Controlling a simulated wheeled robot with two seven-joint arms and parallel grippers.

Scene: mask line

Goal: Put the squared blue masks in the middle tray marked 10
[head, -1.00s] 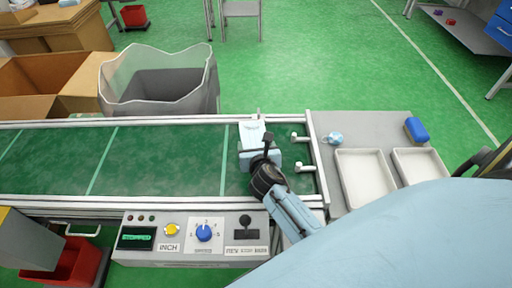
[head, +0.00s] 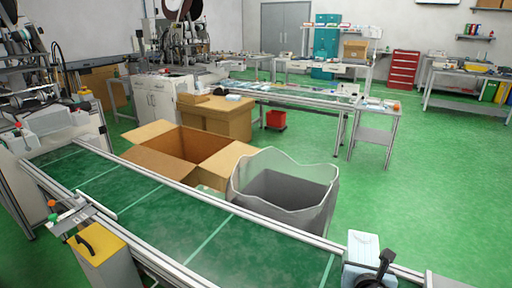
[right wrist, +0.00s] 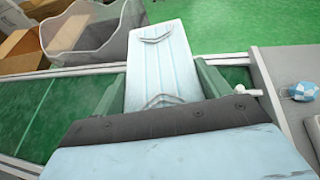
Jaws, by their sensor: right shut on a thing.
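My right gripper (right wrist: 160,88) is shut on a pale blue rectangular mask (right wrist: 160,55), flat with folds and ear loops. The mask stands out past the fingers above the belt. In the head view the mask (head: 363,245) shows at the bottom right, beside the dark wrist part of my right arm; the fingertips are hard to make out there. The trays are outside the head view. A white tray edge (right wrist: 316,126) seems to show at the right of the right wrist view. My left gripper is not in view.
The green conveyor belt (head: 185,225) has metal rails. Behind it stand a bin with a clear liner (head: 285,195) and an open cardboard box (head: 180,150). A blue-and-white crumpled mask (right wrist: 303,91) lies on the grey surface right of the belt.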

